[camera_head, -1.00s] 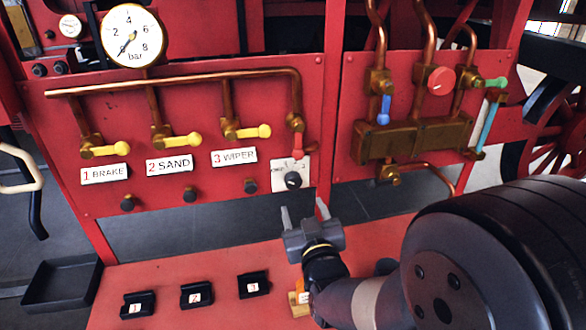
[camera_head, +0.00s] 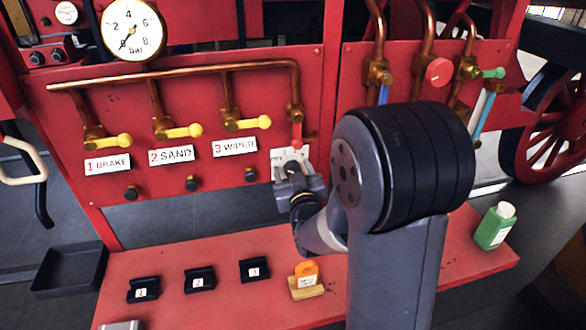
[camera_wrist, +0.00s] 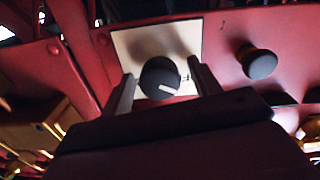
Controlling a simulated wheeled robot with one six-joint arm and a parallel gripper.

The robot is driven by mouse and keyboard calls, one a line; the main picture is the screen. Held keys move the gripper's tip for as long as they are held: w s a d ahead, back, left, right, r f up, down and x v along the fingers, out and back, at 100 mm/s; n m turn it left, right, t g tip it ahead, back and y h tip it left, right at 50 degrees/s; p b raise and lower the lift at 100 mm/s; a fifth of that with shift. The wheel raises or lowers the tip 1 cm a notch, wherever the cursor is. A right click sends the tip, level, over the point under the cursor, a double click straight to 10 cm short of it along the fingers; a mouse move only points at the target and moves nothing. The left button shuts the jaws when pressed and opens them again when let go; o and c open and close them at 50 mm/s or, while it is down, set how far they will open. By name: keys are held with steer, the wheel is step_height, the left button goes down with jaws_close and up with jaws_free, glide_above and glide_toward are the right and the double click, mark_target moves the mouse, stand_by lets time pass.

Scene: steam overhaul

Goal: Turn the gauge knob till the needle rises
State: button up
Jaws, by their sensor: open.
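The round white bar gauge (camera_head: 132,29) is at the upper left of the red panel. Its black needle points to the lower left, at the low end of the scale. In the wrist view a round black knob (camera_wrist: 160,77) with a white mark sits on a white plate (camera_wrist: 150,40). My gripper (camera_wrist: 163,84) is open, with one finger on each side of the knob; I cannot tell whether they touch it. In the head view my gripper (camera_head: 297,172) is at the white plate (camera_head: 288,155) and mostly hides the knob.
Yellow-handled valves (camera_head: 182,132) and copper pipes run above the labels. A red lever (camera_head: 297,135) hangs just above the plate. A black stud (camera_wrist: 258,62) is beside the knob. A green bottle (camera_head: 495,226) and an orange tag on a wooden block (camera_head: 306,286) stand on the red shelf.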

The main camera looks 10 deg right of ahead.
steer(key=shift+c, duration=0.6)
steer(key=c, duration=0.9)
steer(key=shift+o, duration=0.2)
steer(key=shift+f+m+b, duration=0.15)
steer(key=shift+m+b, duration=0.15)
steer(key=shift+b, duration=0.35)
steer(key=m+b, duration=0.3)
steer(key=b, duration=0.1)
steer(key=shift+f, duration=0.15)
steer(key=m+b, duration=0.4)
steer(key=b, duration=0.2)
steer(key=m+b, duration=0.4)
steer(key=b, duration=0.1)
steer(key=shift+m+b, duration=0.3)
steer(key=shift+b, duration=0.05)
steer(key=m+b, duration=0.3)
steer(key=b, duration=0.1)
steer(key=shift+r+y, duration=0.2)
steer(key=shift+y, duration=0.1)
